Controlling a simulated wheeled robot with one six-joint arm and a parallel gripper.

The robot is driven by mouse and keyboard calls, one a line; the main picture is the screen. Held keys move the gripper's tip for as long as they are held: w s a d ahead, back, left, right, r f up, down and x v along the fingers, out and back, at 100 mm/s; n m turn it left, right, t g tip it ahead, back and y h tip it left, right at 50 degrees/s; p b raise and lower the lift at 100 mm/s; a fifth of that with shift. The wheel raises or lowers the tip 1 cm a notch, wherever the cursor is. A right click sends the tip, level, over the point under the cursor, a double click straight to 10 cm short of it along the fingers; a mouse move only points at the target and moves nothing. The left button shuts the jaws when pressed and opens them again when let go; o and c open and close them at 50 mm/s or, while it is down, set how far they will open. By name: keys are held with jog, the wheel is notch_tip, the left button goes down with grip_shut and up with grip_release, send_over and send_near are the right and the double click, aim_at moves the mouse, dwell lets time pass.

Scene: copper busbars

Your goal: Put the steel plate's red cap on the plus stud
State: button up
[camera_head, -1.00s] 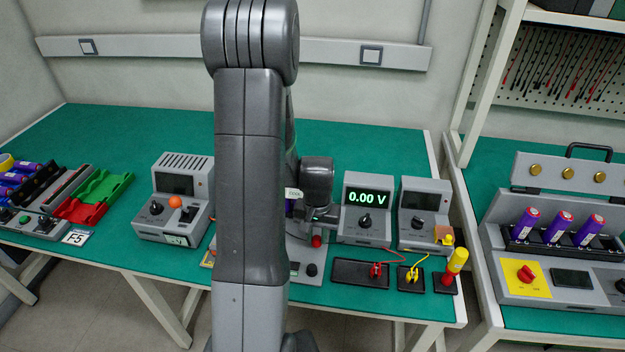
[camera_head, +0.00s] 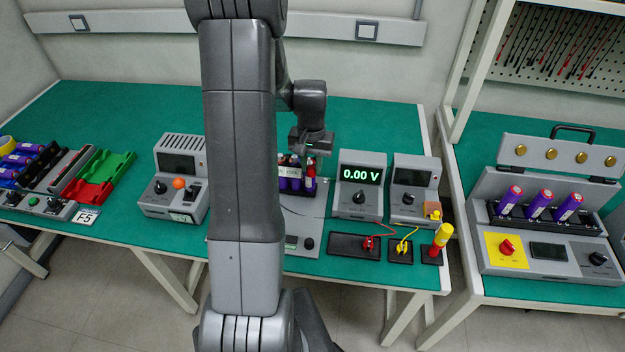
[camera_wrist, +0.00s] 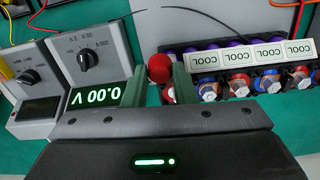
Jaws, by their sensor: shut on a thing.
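My gripper (camera_wrist: 160,88) is shut on a round red cap (camera_wrist: 159,68), seen between its fingertips in the wrist view. In the head view my gripper (camera_head: 311,152) is above the back of the bench, close to a row of purple cells (camera_head: 290,184). In the wrist view the row lies right of the cap, with white COOL labels (camera_wrist: 268,49) and metal studs with red (camera_wrist: 240,84) and blue (camera_wrist: 208,89) rings. The cap is apart from these studs. Which one is the plus stud I cannot tell. The grey steel plate (camera_head: 305,222) is partly behind my arm.
A meter (camera_head: 360,184) reading 0.00 V and a grey box (camera_head: 411,190) stand right of the row. Red and yellow leads lie in front on black pads (camera_head: 352,245). Another grey instrument (camera_head: 180,178) stands left. The green bench (camera_head: 345,115) is clear behind.

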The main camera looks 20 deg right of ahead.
jog(key=w+r, duration=0.1)
jog(key=r, duration=0.1)
jog(key=w+r+p, duration=0.1)
jog(key=w+r, duration=0.1)
jog(key=r, duration=0.1)
jog(key=w+d+r+p, duration=0.1)
jog(key=r, duration=0.1)
jog(key=shift+w+r, duration=0.2)
jog(key=shift+w, duration=0.1)
jog(key=shift+s+f+b, duration=0.1)
jog(key=shift+f+b, duration=0.95)
jog(key=shift+f, duration=0.75)
jog(key=shift+f, duration=0.1)
jog(key=shift+f+b, duration=1.2)
jog(key=shift+f, duration=0.4)
jog(key=shift+d+f, duration=0.1)
jog(key=shift+f, duration=0.15)
jog(key=o, duration=0.9)
jog(key=shift+r, duration=0.1)
jog(key=shift+r+p, duration=1.8)
jog(key=shift+r, duration=1.15)
